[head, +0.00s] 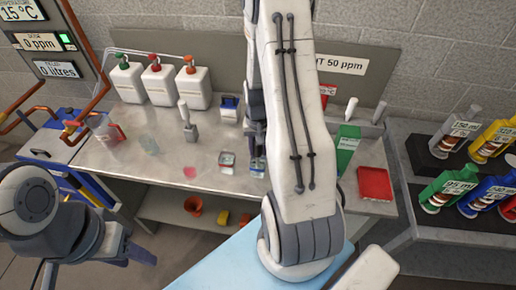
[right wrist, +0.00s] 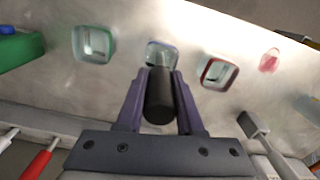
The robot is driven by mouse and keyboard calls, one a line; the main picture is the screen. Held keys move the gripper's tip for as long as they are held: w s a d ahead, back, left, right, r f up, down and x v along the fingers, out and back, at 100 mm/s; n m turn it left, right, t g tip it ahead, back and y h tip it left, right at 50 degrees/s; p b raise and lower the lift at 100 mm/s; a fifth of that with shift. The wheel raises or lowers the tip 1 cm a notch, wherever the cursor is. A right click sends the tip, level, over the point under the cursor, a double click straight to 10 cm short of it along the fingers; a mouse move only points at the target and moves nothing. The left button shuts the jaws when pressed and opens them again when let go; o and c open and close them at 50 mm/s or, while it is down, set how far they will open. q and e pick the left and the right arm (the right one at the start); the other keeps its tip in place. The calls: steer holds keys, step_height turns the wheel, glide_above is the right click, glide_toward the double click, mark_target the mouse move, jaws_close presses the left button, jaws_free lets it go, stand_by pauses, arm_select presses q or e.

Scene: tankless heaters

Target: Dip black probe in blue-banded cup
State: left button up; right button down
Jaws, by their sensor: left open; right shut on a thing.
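My right gripper (right wrist: 158,74) is shut on the black probe (right wrist: 159,100), which points away from the wrist camera. The blue-banded cup (right wrist: 161,50), small and clear, stands on the bench just beyond the fingertips. It also shows in the head view (head: 257,169). I cannot tell whether the hidden probe tip is above or inside it. A red-banded cup (right wrist: 217,73) and a green-rimmed cup (right wrist: 94,43) stand on either side. In the head view, my right gripper (head: 258,138) is partly hidden by its arm. My left gripper (head: 143,256) is open, low at the left, away from the bench.
Several pump bottles (head: 158,82) stand at the back of the metal bench (head: 110,165). A green box (head: 347,146) and red tray (head: 375,184) are at the right. A pink puddle (head: 190,172) marks the bench.

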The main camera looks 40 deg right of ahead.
stand_by(0.6)
step_height(320, 180, up, 10)
steer(key=p, duration=0.8)
steer(key=shift+r+p, duration=0.1)
steer(key=shift+p, duration=0.25)
stand_by(0.9)
